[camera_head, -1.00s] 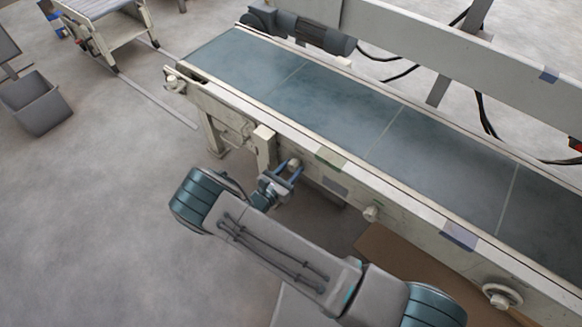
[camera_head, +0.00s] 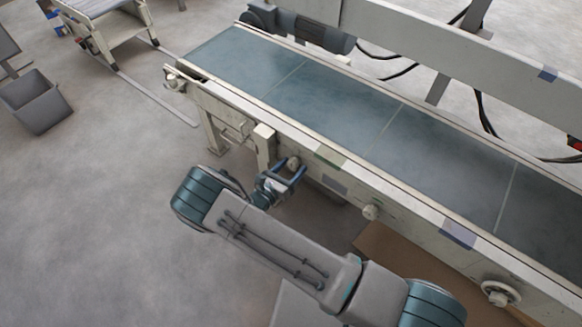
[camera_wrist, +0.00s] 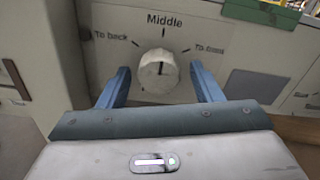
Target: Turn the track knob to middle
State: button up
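The track knob (camera_wrist: 157,78) is a round, off-white knob on the pale side panel of the conveyor. In the wrist view its dark pointer line points up at the label "Middle" (camera_wrist: 164,19). "To back" is printed to its left and another label, partly blurred, to its right. My gripper (camera_wrist: 160,70) is open, its two blue fingers on either side of the knob with a visible gap on both sides. In the head view the knob (camera_head: 294,163) shows between the fingers of my gripper (camera_head: 287,168), on the conveyor's near side.
The conveyor's blue-grey belt (camera_head: 330,106) runs above the panel. Another knob (camera_head: 371,212) and a handwheel (camera_head: 500,293) sit further right on the same side. A brown board (camera_head: 400,258) lies below.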

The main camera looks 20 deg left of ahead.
jog(key=p+v, duration=0.2)
jog(key=v, duration=1.2)
jog(key=shift+w+d+r, duration=0.1)
jog(key=shift+r, duration=0.05)
jog(key=w+d+r+m+g+h+p, duration=0.15)
jog(key=d+r+m+g+p, duration=0.35)
jog(key=r, duration=0.6)
jog(key=w+d+r+m+g+h+p, duration=0.1)
jog(key=w+d+r+m+g+p, duration=0.25)
jog(key=d+r+m, duration=0.55)
jog(key=w+d+r+m+g+h+p, duration=0.15)
jog(key=d+r+m+g+p, duration=0.35)
jog(key=r, duration=0.8)
jog(key=s+d+r+m+y+p, duration=0.3)
jog(key=s+d+r+m+p, duration=0.1)
jog(key=r, duration=0.6)
jog(key=s+d+r+m+y+p, duration=0.4)
jog(key=d+r+m+p, duration=0.1)
jog(key=r, duration=0.6)
jog(key=s+d+r+m+y+p, duration=0.4)
jog(key=d+r+m+p, duration=0.1)
jog(key=r, duration=0.6)
jog(key=shift+d+r+m, duration=0.15)
jog(key=shift+d+m, duration=0.45)
jog(key=shift+d, duration=0.4)
